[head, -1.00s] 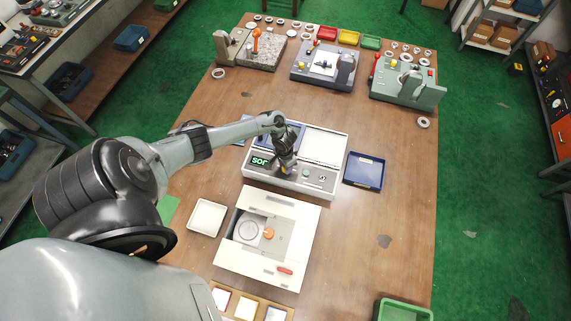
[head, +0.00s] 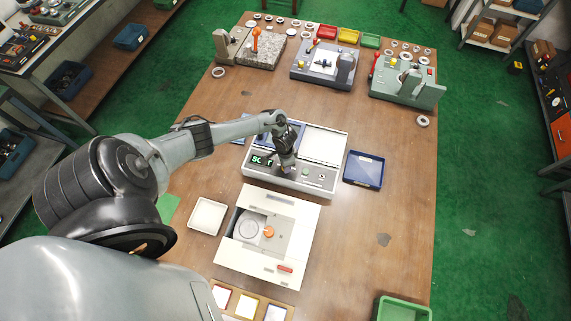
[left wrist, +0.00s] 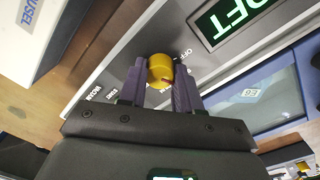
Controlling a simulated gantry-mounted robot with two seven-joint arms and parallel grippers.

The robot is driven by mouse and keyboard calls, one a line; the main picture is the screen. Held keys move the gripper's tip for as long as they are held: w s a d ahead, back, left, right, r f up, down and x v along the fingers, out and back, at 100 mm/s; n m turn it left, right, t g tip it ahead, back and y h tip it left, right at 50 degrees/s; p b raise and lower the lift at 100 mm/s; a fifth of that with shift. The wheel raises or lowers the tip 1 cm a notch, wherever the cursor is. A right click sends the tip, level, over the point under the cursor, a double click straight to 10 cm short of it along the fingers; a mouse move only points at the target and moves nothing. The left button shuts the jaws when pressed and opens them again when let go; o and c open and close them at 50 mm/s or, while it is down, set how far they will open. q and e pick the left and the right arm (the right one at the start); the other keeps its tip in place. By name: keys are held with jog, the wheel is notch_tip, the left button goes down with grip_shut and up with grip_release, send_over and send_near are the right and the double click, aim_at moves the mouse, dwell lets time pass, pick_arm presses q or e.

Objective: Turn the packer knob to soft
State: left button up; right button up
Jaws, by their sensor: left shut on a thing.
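The packer (head: 326,141) is a pale box near the middle of the table, with a grey front panel and a green-lit display (head: 260,161). In the left wrist view the display (left wrist: 236,14) shows the letters "OFT"; its left end is cut off. The yellow packer knob (left wrist: 160,68) sits on the panel between my left gripper's two dark fingers (left wrist: 160,88). The left gripper (head: 287,168) is shut on this knob. In the head view the gripper hides the knob. Labels ring the knob; "OFF" is readable beside it. My right gripper is in neither view.
A cream machine with an orange knob (head: 269,231) stands in front of the packer. A blue tray (head: 363,170) lies to its right and a white tray (head: 208,216) to the front left. Stations line the table's back edge. The table's right side is mostly clear.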

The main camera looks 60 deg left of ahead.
pick_arm(q)
jog(key=o, duration=1)
jog(key=shift+o, duration=0.2)
jog(key=shift+r, duration=0.1)
notch_tip(320, 180, up, 11)
jog(key=p, duration=0.2)
jog(key=shift+a+f, duration=0.2)
